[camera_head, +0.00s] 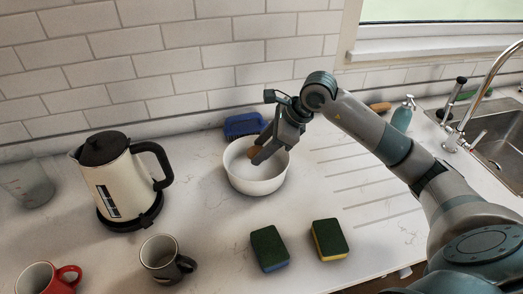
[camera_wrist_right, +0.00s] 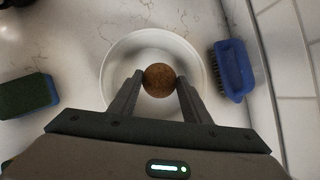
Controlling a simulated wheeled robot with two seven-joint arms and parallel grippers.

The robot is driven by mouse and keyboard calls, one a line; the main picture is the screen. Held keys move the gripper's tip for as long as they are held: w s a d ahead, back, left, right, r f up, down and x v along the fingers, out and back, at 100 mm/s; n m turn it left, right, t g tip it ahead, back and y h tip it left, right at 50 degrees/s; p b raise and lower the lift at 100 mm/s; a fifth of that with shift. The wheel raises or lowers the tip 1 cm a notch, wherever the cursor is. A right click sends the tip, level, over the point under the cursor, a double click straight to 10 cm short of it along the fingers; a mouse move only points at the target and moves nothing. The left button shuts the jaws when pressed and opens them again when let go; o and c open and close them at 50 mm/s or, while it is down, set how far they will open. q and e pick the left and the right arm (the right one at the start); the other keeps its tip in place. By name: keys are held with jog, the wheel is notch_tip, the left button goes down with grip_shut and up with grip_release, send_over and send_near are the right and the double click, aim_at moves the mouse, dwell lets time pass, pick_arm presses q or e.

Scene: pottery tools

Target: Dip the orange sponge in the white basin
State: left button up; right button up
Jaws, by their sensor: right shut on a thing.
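The white basin (camera_head: 240,182) is a round bowl on the counter, and it also shows in the right wrist view (camera_wrist_right: 113,77). My right gripper (camera_head: 259,156) reaches into the basin's opening from above. It is shut on the round, brownish-orange sponge (camera_wrist_right: 159,78), with one finger on each side. In the head view only a small part of the sponge (camera_head: 253,151) shows beside the fingers. Whether it touches the basin's bottom cannot be told. My left gripper is not in view.
A blue brush (camera_head: 240,125) lies just behind the basin. A kettle (camera_head: 118,180) and a dark mug (camera_head: 160,259) stand left. Two green-topped sponges, one blue (camera_head: 269,248) and one yellow (camera_head: 329,240), lie in front. A sink (camera_head: 494,146) is at right.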

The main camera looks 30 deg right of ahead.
jog(key=shift+r+p, duration=0.8)
jog(key=shift+r, duration=1)
